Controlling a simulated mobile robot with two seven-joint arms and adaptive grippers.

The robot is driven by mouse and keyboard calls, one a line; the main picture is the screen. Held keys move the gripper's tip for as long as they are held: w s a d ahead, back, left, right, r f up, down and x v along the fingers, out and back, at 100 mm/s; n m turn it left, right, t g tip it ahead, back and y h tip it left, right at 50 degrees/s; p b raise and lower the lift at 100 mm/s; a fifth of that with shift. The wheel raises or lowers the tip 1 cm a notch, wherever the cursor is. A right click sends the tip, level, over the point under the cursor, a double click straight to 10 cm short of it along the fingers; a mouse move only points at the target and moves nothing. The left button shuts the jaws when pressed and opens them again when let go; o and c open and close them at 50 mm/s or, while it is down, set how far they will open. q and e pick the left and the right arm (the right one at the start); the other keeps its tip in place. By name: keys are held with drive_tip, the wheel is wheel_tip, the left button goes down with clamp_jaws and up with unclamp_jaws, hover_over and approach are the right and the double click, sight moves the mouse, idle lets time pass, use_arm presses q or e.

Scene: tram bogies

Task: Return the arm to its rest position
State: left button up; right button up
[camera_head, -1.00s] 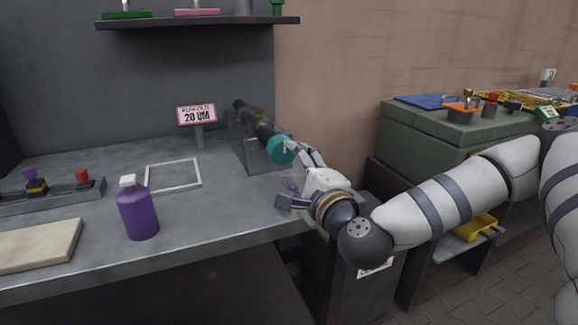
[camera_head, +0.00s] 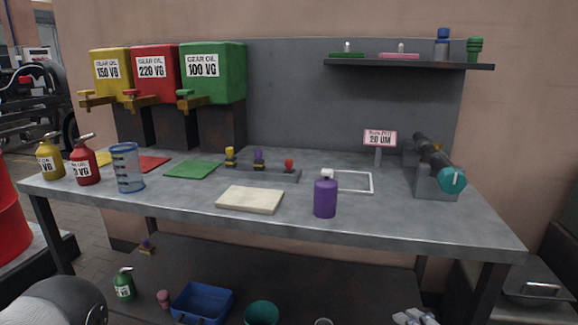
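A rounded grey link of my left arm shows in the bottom left corner. My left gripper is out of view.
The grey workbench (camera_head: 400,217) holds a purple bottle (camera_head: 325,198), a beige pad (camera_head: 250,200), a white frame (camera_head: 371,183) and a dark cylinder with a teal end (camera_head: 452,180). Oil containers (camera_head: 215,85) stand at the back left. A blue bin (camera_head: 202,304) is below.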

drive_tip(key=s+a+f+n+g+y, duration=0.1)
drive_tip(key=s+a+f+n+g, duration=0.15)
drive_tip(key=s+f, duration=0.3)
drive_tip(key=s+a+f+n+g, duration=0.2)
drive_tip(key=s+f+n+g, duration=0.15)
drive_tip(key=s, duration=0.35)
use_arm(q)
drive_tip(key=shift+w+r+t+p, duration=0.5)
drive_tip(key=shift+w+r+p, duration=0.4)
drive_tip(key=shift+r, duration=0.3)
use_arm(e)
drive_tip(key=s+d+f+n+g+h, duration=0.1)
drive_tip(key=s+f+n+g, duration=0.1)
drive_tip(key=s, duration=0.6)
drive_tip(key=s+d+f+n+g, duration=0.2)
drive_tip(key=s+n+g, duration=0.1)
drive_tip(key=s, duration=0.5)
drive_tip(key=s+d+f+n+g+h, duration=0.1)
drive_tip(key=s+d+f+n+g, duration=0.1)
drive_tip(key=s, duration=0.7)
drive_tip(key=shift+f+n+g+h, duration=0.3)
drive_tip(key=shift+f+n+g, duration=0.2)
drive_tip(key=shift+n+g, duration=0.15)
